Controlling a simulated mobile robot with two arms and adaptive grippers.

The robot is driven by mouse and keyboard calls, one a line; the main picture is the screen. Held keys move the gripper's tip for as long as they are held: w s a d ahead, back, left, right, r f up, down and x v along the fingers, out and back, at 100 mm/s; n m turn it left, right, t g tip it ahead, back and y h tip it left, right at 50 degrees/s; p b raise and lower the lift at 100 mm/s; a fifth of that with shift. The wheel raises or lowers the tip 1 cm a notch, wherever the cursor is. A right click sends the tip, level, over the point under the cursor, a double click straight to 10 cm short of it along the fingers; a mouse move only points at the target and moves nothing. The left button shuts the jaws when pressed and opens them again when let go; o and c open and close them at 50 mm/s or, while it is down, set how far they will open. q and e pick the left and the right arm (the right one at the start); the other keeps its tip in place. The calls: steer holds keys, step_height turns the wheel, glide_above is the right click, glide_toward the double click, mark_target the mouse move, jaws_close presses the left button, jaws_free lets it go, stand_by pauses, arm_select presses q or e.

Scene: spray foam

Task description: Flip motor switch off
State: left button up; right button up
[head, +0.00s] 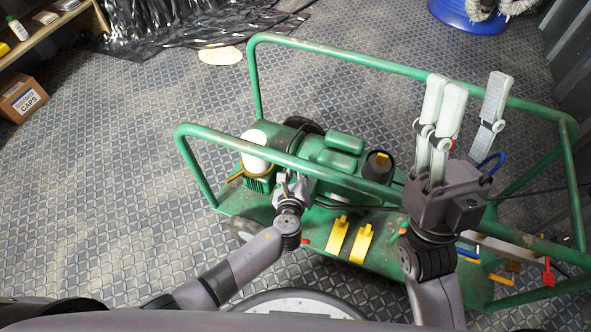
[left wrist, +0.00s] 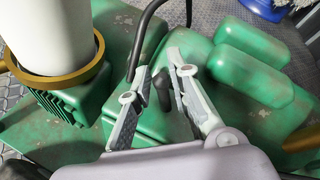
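The green motor unit (head: 340,160) sits on the green cart. In the left wrist view, a black lever (left wrist: 164,92), which looks like the motor switch, stands out from the green housing (left wrist: 150,125). My left gripper (left wrist: 158,72) is open, with one finger on each side of the lever; I cannot tell if either touches it. In the head view my left gripper (head: 291,188) is at the motor's near side, under the cart's rail, and hides the switch. My right gripper (head: 464,112) is raised over the cart's right part, fingers spread and empty.
The green rail (head: 330,58) surrounds the cart. A white cylinder (head: 268,148) stands left of the motor. Yellow levers (head: 338,236) and a red handle (head: 548,271) are on the cart. A black cable (left wrist: 140,45) runs close to my left fingers. A cardboard box (head: 22,98) stands far left.

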arm_select(q)
steer(key=shift+o, duration=1.2)
steer(key=shift+r, duration=0.1)
steer(key=v, duration=1.2)
